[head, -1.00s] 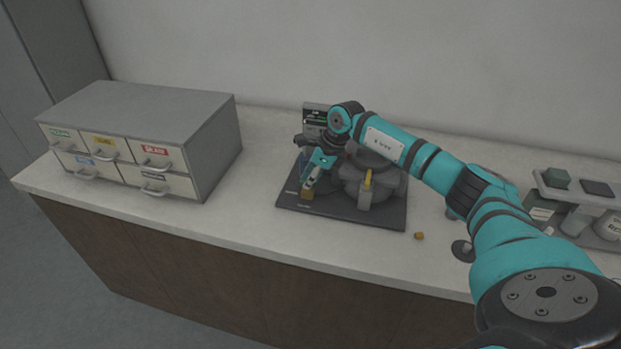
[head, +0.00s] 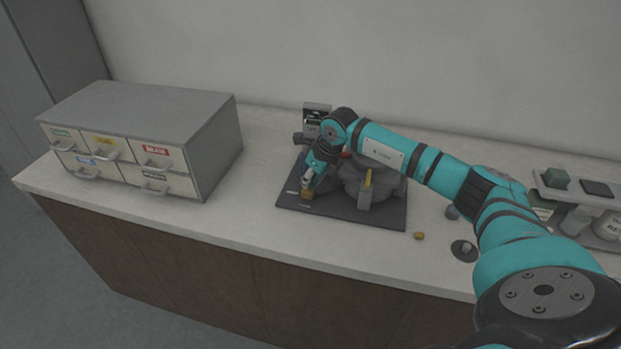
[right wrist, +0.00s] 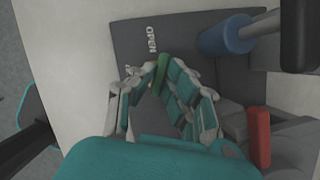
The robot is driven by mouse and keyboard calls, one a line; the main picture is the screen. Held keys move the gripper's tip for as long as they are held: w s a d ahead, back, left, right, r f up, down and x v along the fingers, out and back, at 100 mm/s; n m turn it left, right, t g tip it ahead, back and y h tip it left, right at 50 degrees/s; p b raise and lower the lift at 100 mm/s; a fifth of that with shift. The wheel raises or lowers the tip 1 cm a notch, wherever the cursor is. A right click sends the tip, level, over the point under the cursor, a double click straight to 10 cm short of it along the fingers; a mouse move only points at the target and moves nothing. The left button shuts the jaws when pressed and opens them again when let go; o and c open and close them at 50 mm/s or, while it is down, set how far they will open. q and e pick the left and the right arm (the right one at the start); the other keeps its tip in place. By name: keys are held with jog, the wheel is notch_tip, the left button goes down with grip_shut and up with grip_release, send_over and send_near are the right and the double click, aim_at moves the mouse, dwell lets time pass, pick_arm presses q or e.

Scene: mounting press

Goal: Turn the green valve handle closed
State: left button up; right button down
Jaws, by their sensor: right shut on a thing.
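The green valve handle (right wrist: 161,70) sits between the fingertips of my right gripper (right wrist: 150,84) in the right wrist view, beside the word OPEN on the dark base plate (right wrist: 130,42). My right gripper is shut on the green handle. In the head view the right gripper (head: 307,185) reaches down at the left side of the grey press (head: 352,178), and the green handle is hidden or too small to make out there. My left gripper is in neither view.
A blue handle (right wrist: 226,34) and a red handle (right wrist: 258,137) are close to the gripper. A drawer cabinet (head: 180,120) is at left, a small yellow piece (head: 419,236) at right. The front counter is mostly clear.

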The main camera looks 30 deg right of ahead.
jog(key=m+h, duration=0.1)
jog(key=m, duration=0.1)
jog(key=shift+a+m+b, duration=0.15)
jog(key=shift+m+b, duration=0.2)
jog(key=shift+m, duration=0.05)
jog(key=m+h+b, duration=0.1)
jog(key=m, duration=0.1)
jog(key=shift+w+a+m, duration=0.1)
jog(key=shift+m, duration=0.3)
jog(key=m+h+b, duration=0.1)
jog(key=m+b, duration=0.1)
jog(key=m, duration=0.1)
jog(key=shift+m, duration=0.3)
jog(key=shift+w+a+r+m+g+h+b, duration=0.1)
jog(key=shift+m+g+h+b, duration=0.25)
jog(key=shift+m, duration=0.55)
jog(key=shift+a+m+g+h+b, duration=0.1)
jog(key=shift+m+g+h+b, duration=0.25)
jog(key=shift+m, duration=0.55)
jog(key=shift+d, duration=0.1)
jog(key=c, duration=1.4)
grip_release()
jog(key=shift+o, duration=0.2)
